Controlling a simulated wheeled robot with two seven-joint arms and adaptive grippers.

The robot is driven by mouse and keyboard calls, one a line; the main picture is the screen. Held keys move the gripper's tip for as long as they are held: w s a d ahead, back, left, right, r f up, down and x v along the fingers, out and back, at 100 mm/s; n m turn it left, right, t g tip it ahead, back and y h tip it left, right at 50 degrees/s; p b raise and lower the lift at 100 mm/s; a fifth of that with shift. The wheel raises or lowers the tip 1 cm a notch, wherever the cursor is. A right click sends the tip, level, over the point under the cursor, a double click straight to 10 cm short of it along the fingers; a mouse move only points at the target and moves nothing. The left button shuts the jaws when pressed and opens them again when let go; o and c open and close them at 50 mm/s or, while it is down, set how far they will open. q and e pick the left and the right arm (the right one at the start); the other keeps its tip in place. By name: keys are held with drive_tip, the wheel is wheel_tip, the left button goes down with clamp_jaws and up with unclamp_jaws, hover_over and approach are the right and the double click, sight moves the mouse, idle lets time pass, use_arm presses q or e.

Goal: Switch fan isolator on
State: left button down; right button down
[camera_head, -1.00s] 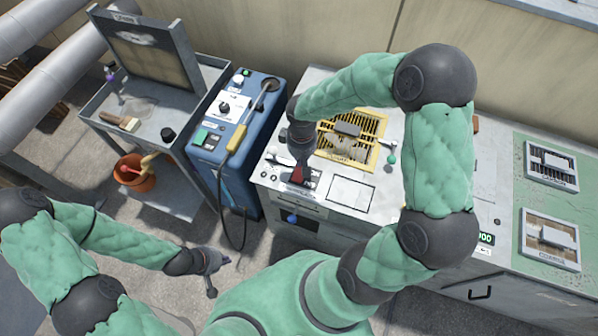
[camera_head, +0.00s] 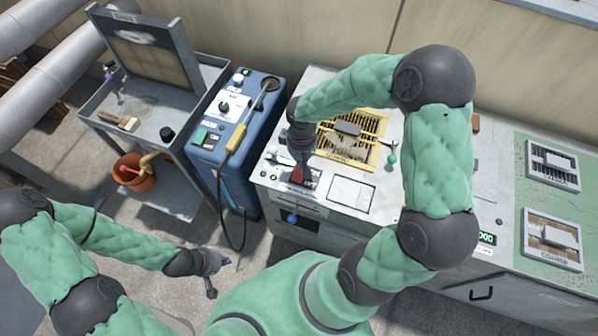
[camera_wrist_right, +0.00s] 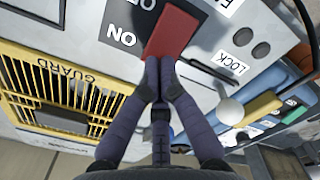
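In the head view the red switch (camera_head: 317,178) shows at the front left of the grey bench, partly hidden by my right gripper. My right gripper (camera_wrist_right: 159,72) has its fingertips together at the lower end of the red switch, near the ON mark. Contact looks likely, but I cannot see a grip around it. My left gripper (camera_head: 222,275) hangs low at the left, fingers apart and empty.
A yellow guard (camera_head: 350,140) lies behind the switch on the bench. A blue cabinet (camera_head: 238,135) with a cable stands left of it. A grey cart (camera_head: 190,110) with a brush and an orange pot (camera_head: 133,172) are farther left. Two filter panels (camera_head: 553,240) lie at the right.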

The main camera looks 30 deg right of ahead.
drive_tip(key=shift+f+b, duration=0.5)
drive_tip(key=shift+f, duration=0.2)
idle(0.4)
drive_tip(key=shift+r+p, duration=2.8)
drive_tip(key=shift+r, duration=0.75)
drive_tip(key=shift+s+f, duration=0.1)
